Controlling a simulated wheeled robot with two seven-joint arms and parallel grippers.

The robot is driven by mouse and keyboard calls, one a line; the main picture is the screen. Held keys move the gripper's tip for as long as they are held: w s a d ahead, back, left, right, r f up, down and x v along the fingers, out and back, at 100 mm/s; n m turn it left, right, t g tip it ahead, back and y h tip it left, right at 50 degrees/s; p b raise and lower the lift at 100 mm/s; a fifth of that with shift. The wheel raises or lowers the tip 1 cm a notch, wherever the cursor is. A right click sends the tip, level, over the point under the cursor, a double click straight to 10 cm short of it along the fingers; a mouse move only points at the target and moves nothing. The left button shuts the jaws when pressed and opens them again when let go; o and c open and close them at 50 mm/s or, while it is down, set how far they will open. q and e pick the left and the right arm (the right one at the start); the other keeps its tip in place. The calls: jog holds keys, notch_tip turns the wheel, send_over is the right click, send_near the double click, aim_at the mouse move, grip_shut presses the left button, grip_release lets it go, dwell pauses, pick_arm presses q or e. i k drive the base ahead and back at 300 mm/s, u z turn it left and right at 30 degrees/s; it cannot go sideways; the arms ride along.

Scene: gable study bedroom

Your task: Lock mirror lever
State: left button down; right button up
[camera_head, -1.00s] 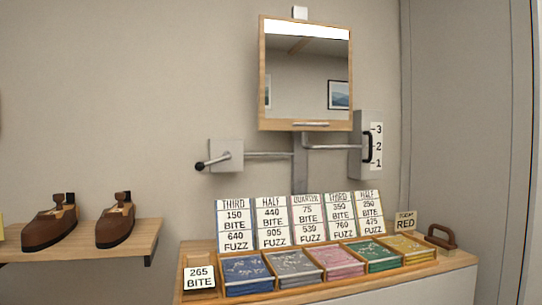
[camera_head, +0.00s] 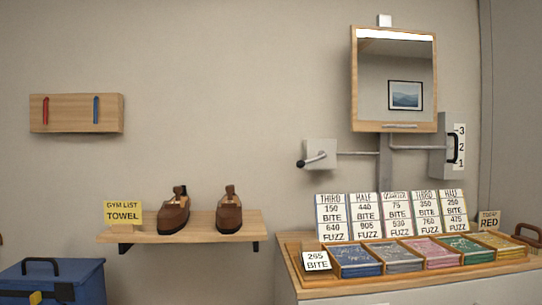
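The mirror (camera_head: 397,83) in a wooden frame hangs on a grey post (camera_head: 385,165) on the wall at the right. A grey box with a black-knobbed lever (camera_head: 313,160) is mounted left of the post, and the lever points down and left. On the right a grey box (camera_head: 443,145) has a black handle (camera_head: 453,149) beside a white scale marked 3, 2, 1. The handle stands near the 2. Rods run from both boxes to the post. Neither of my grippers shows in this view.
A low cabinet (camera_head: 410,289) below the mirror bears a wooden tray with coloured packets and number cards. A wooden shelf (camera_head: 190,237) holds two brown shoes and a "GYM LIST TOWEL" card. A blue box (camera_head: 52,282) stands at the lower left. A hook board (camera_head: 77,113) hangs above.

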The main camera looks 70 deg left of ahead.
aim_at(311, 160)
jog(key=z, duration=0.05)
jog(key=k, duration=0.35)
jog(key=u, duration=1.15)
